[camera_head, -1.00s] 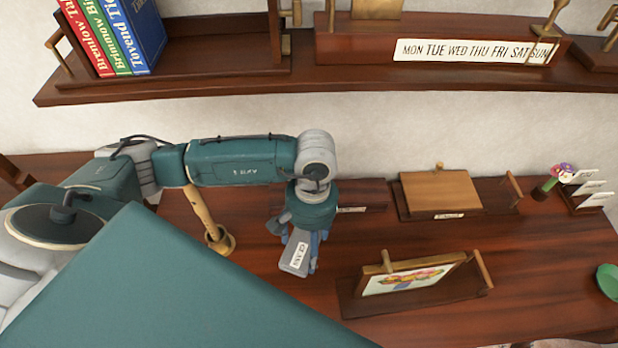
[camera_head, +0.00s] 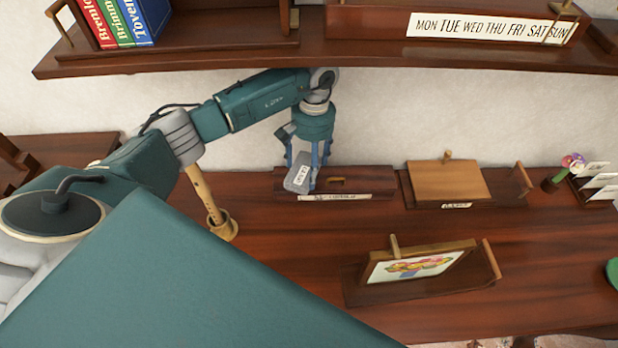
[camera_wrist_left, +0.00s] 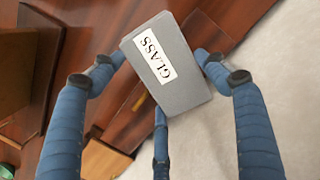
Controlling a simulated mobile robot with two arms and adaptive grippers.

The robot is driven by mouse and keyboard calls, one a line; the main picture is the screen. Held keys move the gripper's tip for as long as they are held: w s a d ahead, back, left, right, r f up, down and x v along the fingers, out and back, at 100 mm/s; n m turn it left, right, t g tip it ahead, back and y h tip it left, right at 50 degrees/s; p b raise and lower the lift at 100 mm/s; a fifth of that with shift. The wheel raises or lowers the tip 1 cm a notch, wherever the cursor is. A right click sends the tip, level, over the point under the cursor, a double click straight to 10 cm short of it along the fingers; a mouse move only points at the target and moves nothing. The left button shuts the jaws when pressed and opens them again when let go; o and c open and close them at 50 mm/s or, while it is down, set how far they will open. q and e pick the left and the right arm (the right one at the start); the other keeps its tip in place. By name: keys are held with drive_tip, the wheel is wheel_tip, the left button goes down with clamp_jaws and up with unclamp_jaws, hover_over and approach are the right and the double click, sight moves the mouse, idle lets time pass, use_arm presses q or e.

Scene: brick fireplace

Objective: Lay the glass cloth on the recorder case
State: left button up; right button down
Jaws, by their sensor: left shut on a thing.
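The glass cloth (camera_head: 298,178) is a grey, flat block with a white label. In the left wrist view the cloth (camera_wrist_left: 172,65) reads "GLASS". My left gripper (camera_head: 304,176) is shut on it, with blue fingers around it, in front of a low dark wooden holder (camera_head: 375,183) with a white label at the back of the table. Whether the cloth touches the holder cannot be told. A light-brown wooden box (camera_head: 447,180) with a small label stands to the right. The labels are too small to tell which is the recorder case. My right gripper is not seen.
A wooden stick in a round cup (camera_head: 223,228) stands left of the gripper. A framed flower picture (camera_head: 418,266) on a stand is at front right. A shelf (camera_head: 330,62) with books and a weekday board hangs above. The table's middle is clear.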

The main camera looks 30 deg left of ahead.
use_arm(q)
wheel_tip(320, 180, down, 5)
drive_tip(key=shift+r+b, duration=0.15)
drive_tip(key=shift+b, duration=0.65)
drive_tip(key=shift+w, duration=0.15)
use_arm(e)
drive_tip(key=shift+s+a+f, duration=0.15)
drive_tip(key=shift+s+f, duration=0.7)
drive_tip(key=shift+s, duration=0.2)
use_arm(q)
drive_tip(key=o, duration=1)
drive_tip(key=shift+a, duration=0.1)
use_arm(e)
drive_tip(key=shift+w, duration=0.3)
